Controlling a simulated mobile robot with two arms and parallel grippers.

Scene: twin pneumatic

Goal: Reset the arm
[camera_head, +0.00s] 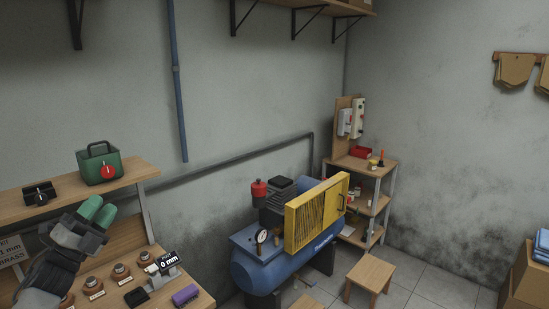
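My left gripper (98,211) is at the lower left, over the wooden bench, with its two green-tipped fingers pointing up and to the right. The fingertips lie close side by side, and I cannot tell whether there is a gap between them. I see nothing held in them. The dark wrist and arm come in from the lower left corner. My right gripper is not in view.
A green box with a red knob (108,172) and a black block (39,194) stand on the shelf behind the gripper. A blue compressor (270,272) and stool (372,271) stand right.

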